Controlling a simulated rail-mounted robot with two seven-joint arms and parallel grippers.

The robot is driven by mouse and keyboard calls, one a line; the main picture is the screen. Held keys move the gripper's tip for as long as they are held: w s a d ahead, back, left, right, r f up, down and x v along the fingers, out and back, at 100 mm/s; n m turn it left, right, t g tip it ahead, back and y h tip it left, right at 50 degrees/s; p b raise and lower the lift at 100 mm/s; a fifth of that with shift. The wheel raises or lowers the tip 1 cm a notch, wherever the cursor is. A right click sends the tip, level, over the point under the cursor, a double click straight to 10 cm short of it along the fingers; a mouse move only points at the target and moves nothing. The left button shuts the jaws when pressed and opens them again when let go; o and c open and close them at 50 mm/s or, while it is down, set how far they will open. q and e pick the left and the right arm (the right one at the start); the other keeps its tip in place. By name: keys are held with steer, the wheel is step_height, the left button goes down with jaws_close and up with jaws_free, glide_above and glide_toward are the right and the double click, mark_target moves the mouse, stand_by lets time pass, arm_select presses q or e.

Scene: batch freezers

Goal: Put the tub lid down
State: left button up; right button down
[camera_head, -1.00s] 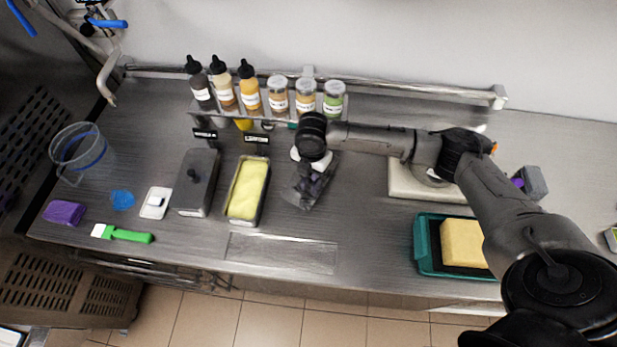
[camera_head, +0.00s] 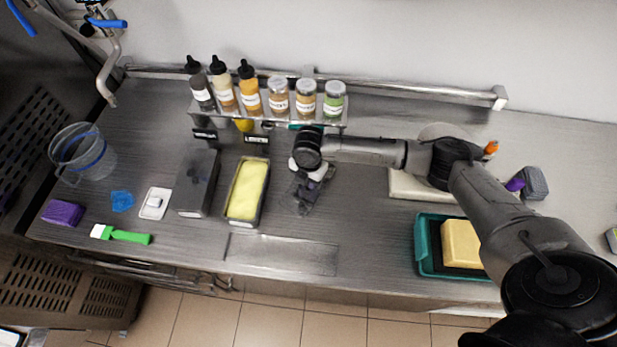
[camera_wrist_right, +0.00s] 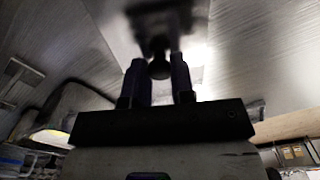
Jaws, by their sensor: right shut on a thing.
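My right gripper (camera_head: 302,196) is over the steel counter, just right of the open tub (camera_head: 232,208) with pale yellow contents. In the right wrist view its two fingers (camera_wrist_right: 160,76) are shut on the dark round knob of the tub lid (camera_wrist_right: 159,68). A dark blurred shape shows beyond the knob. In the head view my wrist covers most of the held lid, and I cannot tell whether it touches the counter. A second tub with its grey knobbed lid on (camera_head: 196,188) stands left of the yellow one. My left gripper is not in view.
A rack of bottles and jars (camera_head: 268,118) stands behind. A teal tray (camera_head: 427,262) with a yellow block and a pale board (camera_head: 405,188) lie right. The counter front is clear.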

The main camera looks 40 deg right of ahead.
steer(key=c, duration=1)
jaws_free()
steer(key=shift+o, duration=0.2)
step_height(320, 180, up, 12)
steer(key=p, duration=0.1)
steer(key=shift+r, duration=0.1)
